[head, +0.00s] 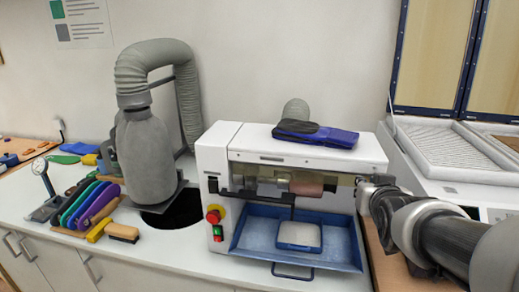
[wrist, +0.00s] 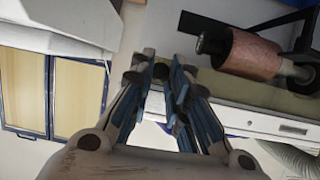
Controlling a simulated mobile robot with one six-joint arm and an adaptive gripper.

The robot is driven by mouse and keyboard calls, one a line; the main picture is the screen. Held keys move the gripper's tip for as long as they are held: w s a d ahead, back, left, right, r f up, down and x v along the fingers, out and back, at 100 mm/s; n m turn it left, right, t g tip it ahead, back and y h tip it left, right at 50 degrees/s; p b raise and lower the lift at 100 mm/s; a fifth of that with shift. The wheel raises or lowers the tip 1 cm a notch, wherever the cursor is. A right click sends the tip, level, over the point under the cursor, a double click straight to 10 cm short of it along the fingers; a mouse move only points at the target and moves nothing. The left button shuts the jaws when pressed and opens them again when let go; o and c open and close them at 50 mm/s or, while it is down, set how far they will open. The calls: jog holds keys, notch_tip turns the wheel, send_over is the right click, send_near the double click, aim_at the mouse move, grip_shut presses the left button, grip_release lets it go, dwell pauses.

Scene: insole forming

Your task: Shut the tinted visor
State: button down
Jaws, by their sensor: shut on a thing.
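The tinted visor (head: 344,182) is an olive, see-through strip across the front opening of the white machine (head: 212,165), below its top cover. In the wrist view the visor (wrist: 240,92) runs beside the pinkish roller (wrist: 256,54), and the roller shows uncovered there. My gripper (head: 366,187) is at the visor's right end in the head view. In the wrist view my gripper (wrist: 160,76) has its fingertips close together at the visor's near end, shut on its edge. The exact contact is partly hidden by the fingers.
A blue tray (head: 345,246) with a pale block (head: 299,235) sits below the opening. A red stop button (head: 213,215) is at front left. A grey hose (head: 152,52) stands to the left. An open case (head: 440,150) is close on the right.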

jog(key=shift+d+f+t+b, duration=0.1)
jog(key=shift+f+t+b, duration=0.45)
jog(key=shift+b, duration=0.4)
jog(key=shift+r+t, duration=0.15)
jog(key=shift+t, duration=0.1)
jog(key=c, duration=1.5)
grip_release()
jog(key=shift+w, duration=0.1)
jog(key=shift+r, duration=0.1)
jog(key=v, duration=0.7)
jog(key=shift+s, duration=0.25)
